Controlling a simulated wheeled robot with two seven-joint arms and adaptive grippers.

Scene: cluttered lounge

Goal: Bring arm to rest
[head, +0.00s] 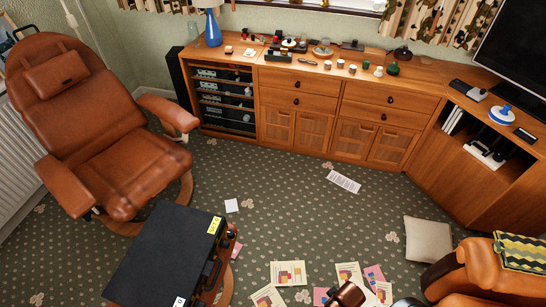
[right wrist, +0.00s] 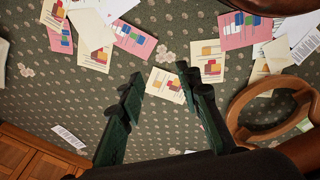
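My right gripper (right wrist: 157,82) shows in the right wrist view with its two dark green fingers spread well apart. Nothing is between them, and behind them are the patterned carpet and a printed sheet (right wrist: 166,86). I cannot clearly make out the right gripper in the head view. My left gripper is in neither view.
A brown leather recliner (head: 125,165) stands at left. A black case (head: 165,255) lies on a low stool at lower left. A wooden sideboard (head: 300,140) lines the back wall. A cushion (head: 428,240) and several papers (head: 288,273) lie on the carpet. The middle floor is mostly clear.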

